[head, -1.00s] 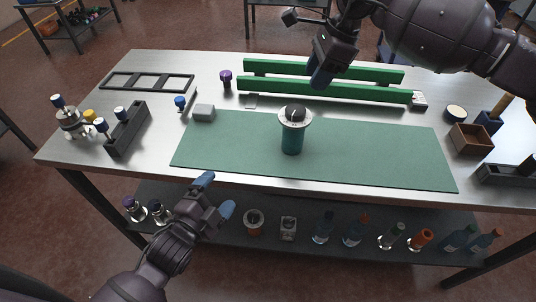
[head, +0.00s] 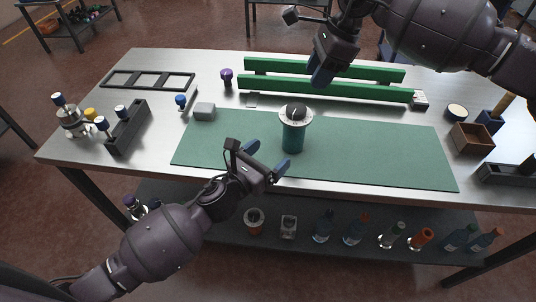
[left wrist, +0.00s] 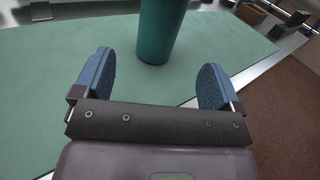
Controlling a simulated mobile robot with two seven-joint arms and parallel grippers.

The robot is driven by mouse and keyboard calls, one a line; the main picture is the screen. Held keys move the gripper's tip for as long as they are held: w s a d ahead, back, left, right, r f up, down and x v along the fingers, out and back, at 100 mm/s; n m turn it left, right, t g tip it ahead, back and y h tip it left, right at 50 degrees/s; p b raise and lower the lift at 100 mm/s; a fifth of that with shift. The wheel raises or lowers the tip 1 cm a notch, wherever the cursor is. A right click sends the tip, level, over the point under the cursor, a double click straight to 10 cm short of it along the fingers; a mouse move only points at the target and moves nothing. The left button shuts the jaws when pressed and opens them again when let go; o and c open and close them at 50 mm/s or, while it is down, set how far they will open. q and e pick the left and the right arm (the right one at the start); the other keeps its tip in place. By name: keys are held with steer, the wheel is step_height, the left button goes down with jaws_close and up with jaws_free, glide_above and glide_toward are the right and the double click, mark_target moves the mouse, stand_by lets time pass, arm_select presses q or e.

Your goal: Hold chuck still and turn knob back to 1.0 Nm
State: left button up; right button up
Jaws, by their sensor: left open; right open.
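The chuck (head: 293,137) is a teal-green upright cylinder standing on the green mat. On its top sits a pale dial ring with a dark knob (head: 296,110); its markings are too small to read. My left gripper (head: 264,162) is open and empty, in front of the chuck and to its left, over the mat's front edge. In the left wrist view, the chuck's lower body (left wrist: 160,30) stands ahead, between the line of the two blue fingertips but beyond them, not touching. My right gripper (head: 321,76) is open and empty above the green rails, behind and right of the chuck.
The green mat (head: 390,160) is clear around the chuck. Green rails (head: 330,90) lie behind it. A wooden box (head: 473,138) stands at the right. Several bottles stand on the lower shelf.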

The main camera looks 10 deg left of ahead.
mark_target(295, 132)
arm_select(q)
steer(key=shift+w+d+m, duration=0.25)
steer(key=shift+w+m, duration=0.05)
steer(key=shift+w, duration=0.1)
steer(key=x, duration=1)
steer(key=shift+c, duration=0.3)
steer(key=c, duration=1.4)
steer(key=o, duration=0.7)
steer(key=c, duration=0.4)
steer(key=shift+c, duration=0.2)
